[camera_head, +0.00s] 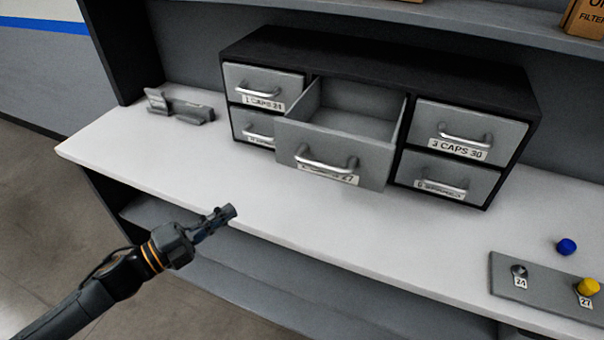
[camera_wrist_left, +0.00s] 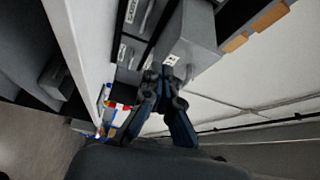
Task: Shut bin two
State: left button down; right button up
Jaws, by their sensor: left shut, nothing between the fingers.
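Bin two (camera_head: 330,160) is the top middle drawer of the dark drawer cabinet (camera_head: 380,62). It is pulled well out and its visible inside is empty. Its front has a silver handle and a label, part of which is hidden by the handle. My left gripper (camera_head: 230,211) is shut and empty. It is in front of the bench edge, left of and nearer than the open drawer, apart from it. In the left wrist view the shut fingers (camera_wrist_left: 168,72) overlap the pulled-out drawer (camera_wrist_left: 190,42). My right gripper is not in view.
The other visible drawers, such as the one labelled 3 CAPS 30 (camera_head: 455,130), are closed. A small grey holder (camera_head: 180,108) stands left of the cabinet. A grey plate (camera_head: 540,290) with a yellow cap (camera_head: 588,287) and a blue cap (camera_head: 566,246) are at right. The white benchtop (camera_head: 250,200) before the drawer is clear.

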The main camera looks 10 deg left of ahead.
pick_arm(q)
jog(key=s+d+r+m+g+h, duration=0.4)
jog(key=s+d+r+m, duration=0.25)
jog(key=r, duration=0.25)
jog(key=p, duration=0.5)
send_near(323, 170)
jog(key=s+d, duration=0.1)
jog(key=d, duration=0.3)
jog(key=w, duration=0.1)
jog(key=w+p, duration=0.1)
jog(key=d+p, duration=0.1)
jog(key=shift+w+r, duration=0.4)
jog(key=shift+w, duration=0.5)
jog(key=shift+d, duration=0.1)
